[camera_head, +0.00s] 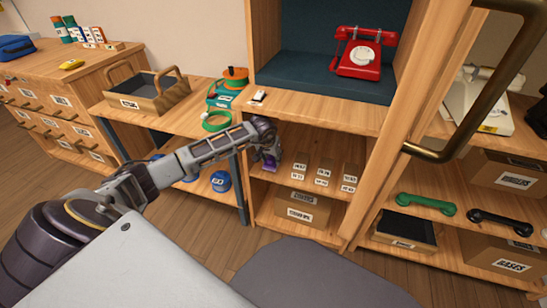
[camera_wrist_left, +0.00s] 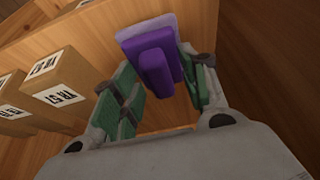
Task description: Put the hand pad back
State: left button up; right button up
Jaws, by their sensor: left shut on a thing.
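The purple hand pad (camera_wrist_left: 152,60) is a flat lighter purple plate with a darker purple block on it, in the left wrist view. It sits between the green-padded fingers of my left gripper (camera_wrist_left: 165,75), which is shut on it. In the head view, my left gripper (camera_head: 268,153) is at the left opening of the middle shelf, below the red phone's compartment. The hand pad shows there as a small purple patch (camera_head: 270,162), mostly hidden by the gripper. I cannot tell whether it touches the shelf. My right gripper is not in view.
Several small labelled boxes (camera_head: 322,172) stand on the shelf right of my left gripper; they show at the wrist view's left (camera_wrist_left: 56,88). The red phone (camera_head: 361,52) sits above. A brass door handle (camera_head: 440,152) is at right. A green tape ring (camera_head: 216,121) lies on the left bench.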

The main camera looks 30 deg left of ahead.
pick_arm(q)
jog(key=shift+w+a+b, duration=0.2)
jog(key=shift+w+b, duration=0.15)
jog(key=shift+w, duration=0.75)
jog(key=shift+f+b, duration=0.4)
jog(key=shift+f, duration=0.4)
jog(key=shift+f, duration=0.15)
jog(key=o, duration=1)
jog(key=shift+c, duration=0.2)
jog(key=shift+r, duration=0.2)
